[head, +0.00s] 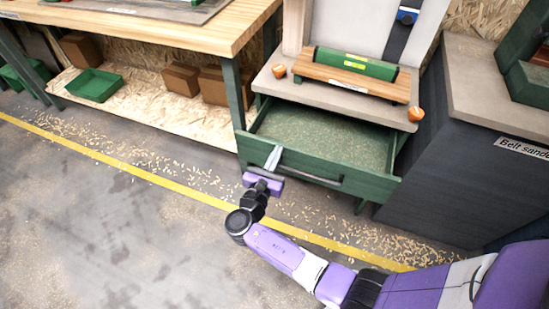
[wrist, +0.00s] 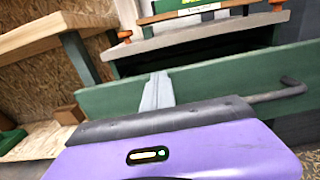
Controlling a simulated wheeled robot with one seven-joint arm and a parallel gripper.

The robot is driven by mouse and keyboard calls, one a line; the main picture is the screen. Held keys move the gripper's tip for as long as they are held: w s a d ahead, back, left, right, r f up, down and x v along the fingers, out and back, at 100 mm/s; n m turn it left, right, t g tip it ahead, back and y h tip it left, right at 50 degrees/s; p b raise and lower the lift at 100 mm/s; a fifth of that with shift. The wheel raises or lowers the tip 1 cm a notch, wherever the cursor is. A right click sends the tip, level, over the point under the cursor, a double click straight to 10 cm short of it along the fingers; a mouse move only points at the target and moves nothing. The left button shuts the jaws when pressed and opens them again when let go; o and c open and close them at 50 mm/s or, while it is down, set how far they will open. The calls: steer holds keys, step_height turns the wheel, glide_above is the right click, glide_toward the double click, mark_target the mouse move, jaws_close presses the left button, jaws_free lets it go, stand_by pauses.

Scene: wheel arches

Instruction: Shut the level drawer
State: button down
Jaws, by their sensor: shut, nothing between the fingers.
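The level drawer (head: 315,161) is green and stands pulled out under a small grey-topped stand. Its inside looks empty, with a speckled floor. A dark bar handle (head: 311,177) runs along its front and also shows in the wrist view (wrist: 282,93). A green level (head: 356,64) lies on a wooden block on top of the stand. My gripper (head: 273,158) is shut and empty, at the left part of the drawer front near the handle's left end. In the wrist view the fingers (wrist: 157,92) reach the drawer front (wrist: 215,75); I cannot tell whether they touch it.
A wooden workbench (head: 180,25) stands left, with cardboard boxes (head: 181,78) and a green tray (head: 95,85) on its lower shelf. A dark cabinet labelled "Belt sander" (head: 460,160) stands close on the right. Wood shavings and a yellow line (head: 140,173) mark the otherwise open floor.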

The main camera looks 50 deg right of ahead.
steer(key=b+x, duration=0.2)
steer(key=x, duration=1.4)
steer(key=shift+d+b, duration=0.3)
steer(key=shift+a, duration=0.1)
